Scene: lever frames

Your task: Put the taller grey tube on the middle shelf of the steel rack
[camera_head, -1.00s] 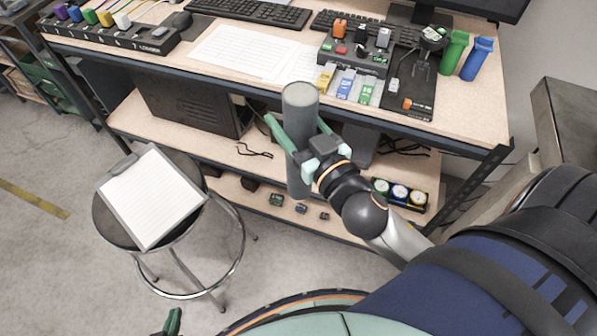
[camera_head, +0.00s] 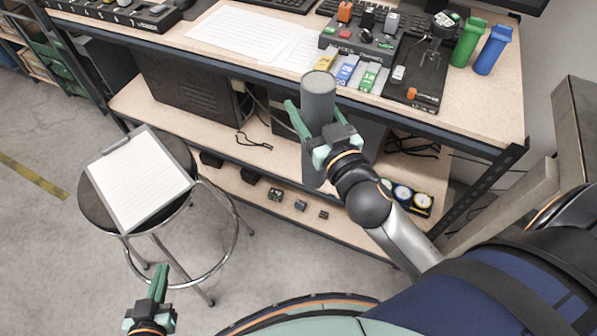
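One grey tube (camera_head: 319,98) stands upright in the camera_head view, in front of the workbench edge. My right gripper (camera_head: 312,122) has its green fingers on either side of the tube and is shut on it. The tube's lower part is partly behind the gripper and shows in front of the bench's lower shelf. My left gripper (camera_head: 158,275) is at the bottom left, empty, above the floor, with its fingers close together. No second grey tube is in view. A shelf unit (camera_head: 40,75) with green bins shows in part at the far left; I cannot tell whether it is the steel rack.
The workbench (camera_head: 190,50) carries papers, keyboards, switch boxes and green and blue handled tubes (camera_head: 491,50). Its lower shelf (camera_head: 265,172) holds a black box, cables and small parts. A stool (camera_head: 95,208) with a clipboard (camera_head: 138,180) stands left. Open floor lies at the left.

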